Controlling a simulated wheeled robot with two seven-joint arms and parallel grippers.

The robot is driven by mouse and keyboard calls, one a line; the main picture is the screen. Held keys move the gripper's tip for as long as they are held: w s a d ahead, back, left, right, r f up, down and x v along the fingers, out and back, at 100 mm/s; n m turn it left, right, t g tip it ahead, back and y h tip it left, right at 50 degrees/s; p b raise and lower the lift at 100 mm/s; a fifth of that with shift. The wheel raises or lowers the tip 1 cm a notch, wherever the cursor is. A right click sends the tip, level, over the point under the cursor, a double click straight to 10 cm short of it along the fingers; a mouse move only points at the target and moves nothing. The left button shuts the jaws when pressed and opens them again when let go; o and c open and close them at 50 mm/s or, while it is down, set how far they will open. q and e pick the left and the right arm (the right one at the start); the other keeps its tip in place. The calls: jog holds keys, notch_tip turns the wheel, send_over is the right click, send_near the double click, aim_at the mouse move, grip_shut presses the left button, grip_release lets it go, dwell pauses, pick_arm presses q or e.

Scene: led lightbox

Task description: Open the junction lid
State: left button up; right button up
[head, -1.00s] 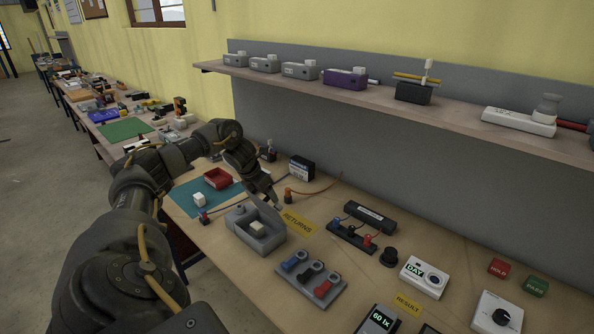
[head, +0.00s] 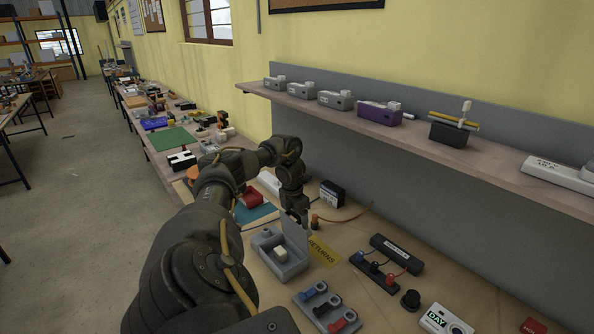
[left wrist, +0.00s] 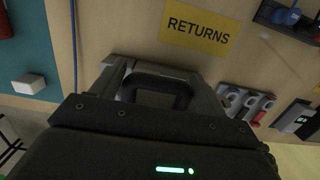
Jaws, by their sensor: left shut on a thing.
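The junction box (head: 268,243) is a grey open-topped box on the bench in the head view, with a small pale block (head: 281,253) inside. Its grey lid (head: 296,236) stands raised, roughly upright, at the box's back right side. My left gripper (head: 297,216) is at the lid's upper edge and is shut on it. The fingertips are small and dark there, so the exact grip is hard to see. In the left wrist view a dark loop-shaped part (left wrist: 157,82) shows between the gripper's fingers. My right gripper is not in view.
A yellow RETURNS label (head: 322,252) lies right of the box. Blue, black and red connectors (head: 326,306) sit in front. A black box (head: 332,193) stands behind. A shelf (head: 390,127) overhangs the bench's back.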

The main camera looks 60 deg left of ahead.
pick_arm(q)
jog(key=o, duration=1.3)
jog(key=shift+s+a, duration=0.1)
jog(key=shift+s, duration=0.05)
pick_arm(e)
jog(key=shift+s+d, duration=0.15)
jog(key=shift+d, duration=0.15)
pick_arm(q)
jog(key=shift+r, duration=0.5)
jog(key=r+p, duration=0.1)
jog(key=r, duration=0.1)
jog(key=r+p, duration=0.2)
jog(key=r, duration=0.1)
jog(key=r+p, duration=0.1)
jog(key=r, duration=0.2)
jog(key=shift+s+r+p, duration=0.2)
jog(key=shift+s+p, duration=0.1)
jog(key=shift+r+b, duration=0.45)
jog(key=shift+b, duration=0.1)
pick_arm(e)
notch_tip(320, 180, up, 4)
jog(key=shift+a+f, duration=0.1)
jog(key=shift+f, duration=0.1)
pick_arm(q)
jog(key=shift+s+r, duration=0.15)
jog(key=shift+s, duration=0.05)
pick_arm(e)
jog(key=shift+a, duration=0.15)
